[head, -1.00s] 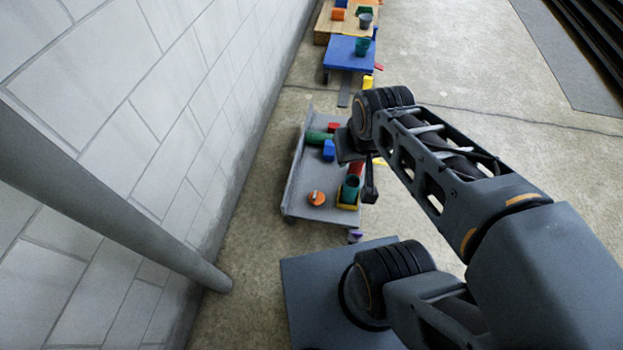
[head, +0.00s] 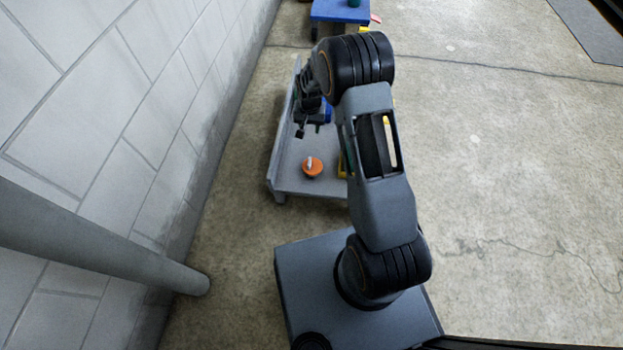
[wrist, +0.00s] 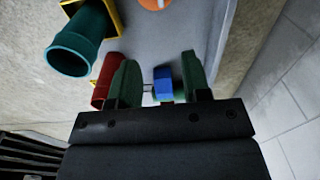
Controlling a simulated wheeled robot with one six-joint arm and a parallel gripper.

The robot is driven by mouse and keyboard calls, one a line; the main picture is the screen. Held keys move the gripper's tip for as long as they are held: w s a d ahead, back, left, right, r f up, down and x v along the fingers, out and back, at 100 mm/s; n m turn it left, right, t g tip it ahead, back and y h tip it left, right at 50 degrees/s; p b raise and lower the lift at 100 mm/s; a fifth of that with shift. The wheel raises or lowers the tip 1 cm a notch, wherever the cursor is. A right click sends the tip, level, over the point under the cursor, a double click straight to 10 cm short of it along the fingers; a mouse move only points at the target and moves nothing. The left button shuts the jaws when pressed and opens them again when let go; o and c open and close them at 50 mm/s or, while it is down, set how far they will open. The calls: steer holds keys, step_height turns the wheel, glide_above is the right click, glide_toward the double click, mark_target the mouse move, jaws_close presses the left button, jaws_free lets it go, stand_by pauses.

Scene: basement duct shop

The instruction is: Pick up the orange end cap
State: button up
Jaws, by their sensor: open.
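The orange end cap (head: 312,167) is a small round disc with a pale upright piece on top. It lies on the grey cart (head: 287,180), near its front end, in the head view. In the wrist view the orange end cap (wrist: 153,4) is cut off at the top edge. My gripper (head: 312,130) is above the cart, behind the cap in the head view and apart from it. In the wrist view my gripper (wrist: 155,85) has its two green-looking fingers spread, with nothing held between them. A blue block (wrist: 163,84) shows beyond the gap.
A teal cup-like tube (wrist: 72,58) stands by a yellow piece (wrist: 113,12), with a red cylinder (wrist: 104,82) close to the left finger. A block wall (head: 110,90) runs along the left. A blue-topped cart (head: 340,12) stands farther back.

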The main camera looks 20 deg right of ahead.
steer(key=b, duration=0.6)
glide_toward(309, 161)
steer(key=shift+m, duration=0.3)
step_height(309, 161, down, 5)
steer(key=shift+f, duration=0.15)
step_height(309, 161, down, 5)
steer(key=b, duration=0.3)
steer(key=shift+f, duration=0.15)
jaws_close()
